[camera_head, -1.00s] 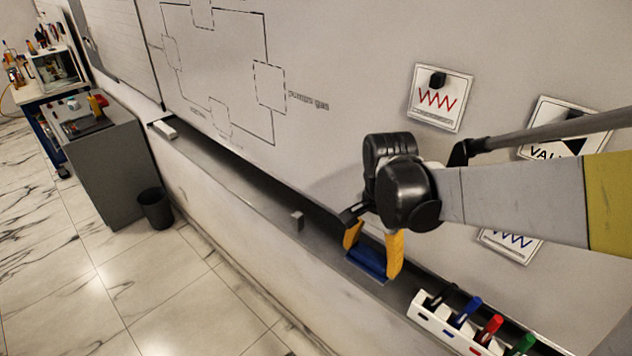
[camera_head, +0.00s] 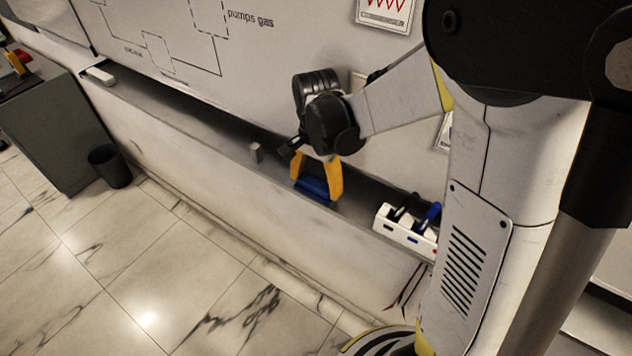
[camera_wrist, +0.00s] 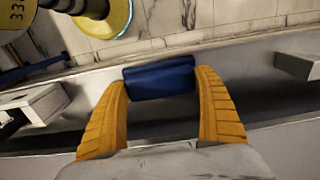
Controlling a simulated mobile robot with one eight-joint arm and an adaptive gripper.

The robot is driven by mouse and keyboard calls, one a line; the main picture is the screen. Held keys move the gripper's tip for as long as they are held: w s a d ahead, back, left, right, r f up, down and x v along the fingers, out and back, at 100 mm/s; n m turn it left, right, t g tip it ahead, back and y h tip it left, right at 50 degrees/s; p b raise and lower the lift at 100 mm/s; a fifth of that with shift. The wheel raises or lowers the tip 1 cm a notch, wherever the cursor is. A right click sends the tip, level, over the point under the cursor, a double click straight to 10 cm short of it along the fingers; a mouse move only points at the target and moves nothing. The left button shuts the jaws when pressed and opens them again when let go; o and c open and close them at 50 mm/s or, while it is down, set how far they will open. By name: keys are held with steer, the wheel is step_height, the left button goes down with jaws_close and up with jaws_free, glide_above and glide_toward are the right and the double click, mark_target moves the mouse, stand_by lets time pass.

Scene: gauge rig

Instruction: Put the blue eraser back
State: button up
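The blue eraser (camera_head: 313,188) is between the two orange fingers of my gripper (camera_head: 316,180), at the grey tray (camera_head: 215,128) under the whiteboard. In the wrist view the eraser (camera_wrist: 160,78) spans the gap between the fingertips (camera_wrist: 160,84), with a finger against each end. My gripper is shut on it, pointing down. The eraser is over the tray's front part; I cannot tell whether it touches the tray. Its underside is hidden.
A small grey block (camera_head: 256,152) is on the tray left of the eraser. A white marker holder (camera_head: 402,231) with pens is to the right, partly hidden by my arm. A white object (camera_head: 100,76) lies at the tray's far left. A dark bin (camera_head: 110,166) stands on the floor.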

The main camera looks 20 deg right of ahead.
mark_target(316, 182)
steer(key=o, duration=0.4)
steer(key=shift+r, duration=0.1)
step_height(316, 182, up, 12)
steer(key=f+p, duration=0.1)
steer(key=p, duration=0.2)
steer(key=shift+s+r+n+t, duration=0.7)
steer(key=shift+s+n+t, duration=0.5)
steer(key=shift+s+n, duration=0.75)
steer(key=shift+s+r+n+t, duration=0.65)
steer(key=shift+s+n+t, duration=0.8)
steer(key=shift+s, duration=0.85)
steer(key=shift+s+r+n+t, duration=0.7)
steer(key=shift+s+n+t, duration=0.25)
steer(key=shift+s+n, duration=1.1)
